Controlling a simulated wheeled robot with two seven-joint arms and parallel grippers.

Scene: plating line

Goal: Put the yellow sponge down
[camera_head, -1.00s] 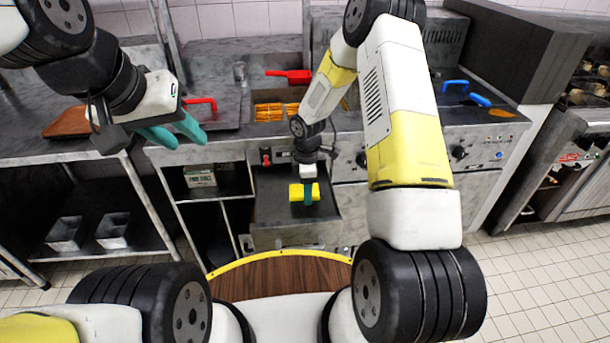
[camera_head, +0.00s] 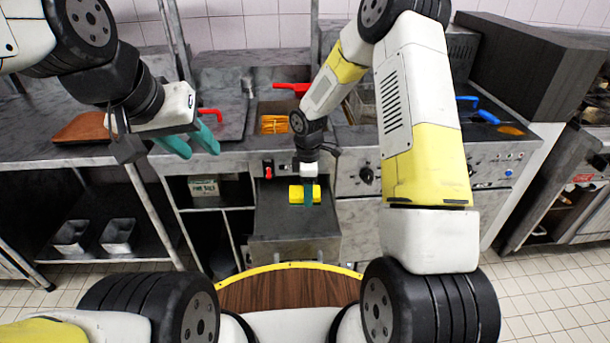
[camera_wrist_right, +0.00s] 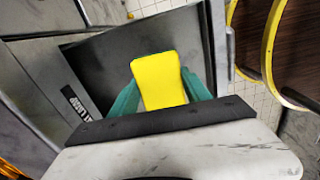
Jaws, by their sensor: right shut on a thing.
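The yellow sponge (camera_head: 297,194) is at my right gripper (camera_head: 308,193), over the open drawer (camera_head: 290,223) below the counter. In the right wrist view the yellow sponge (camera_wrist_right: 158,80) lies between the teal fingers of my right gripper (camera_wrist_right: 163,88), which is shut on it. The dark drawer floor (camera_wrist_right: 105,60) shows behind it. I cannot tell whether the sponge touches the drawer floor. My left gripper (camera_head: 190,141) hangs empty at the left, with its teal fingers apart, in front of the counter.
A brown board (camera_head: 82,128) lies at the left. Metal pans (camera_head: 118,235) stand on the lower left shelf. A boxed item (camera_head: 204,187) sits in the cubby left of the drawer.

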